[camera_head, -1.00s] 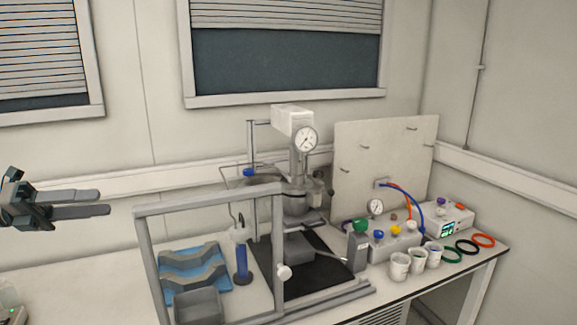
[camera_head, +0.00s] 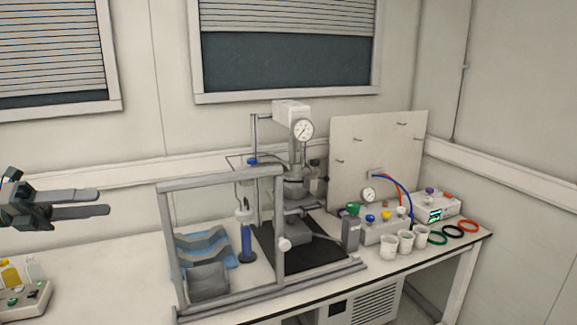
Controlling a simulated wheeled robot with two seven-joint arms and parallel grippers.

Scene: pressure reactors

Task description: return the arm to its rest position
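My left gripper (camera_head: 104,203) comes in from the left edge in the head view. Its two grey fingers point right, one above the other, with a gap between them and nothing held. It is in the air in front of the wall, left of the grey frame and apart from it. My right gripper is not in view. The pressure reactor (camera_head: 295,185) with its round gauge (camera_head: 302,129) stands behind the grey frame (camera_head: 222,183) on the bench.
A blue cradle tray (camera_head: 188,243), a grey bin (camera_head: 208,282) and a blue cylinder (camera_head: 247,240) stand by the frame. White cups (camera_head: 389,246), a valve box (camera_head: 372,233) and coloured rings (camera_head: 467,226) are at right.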

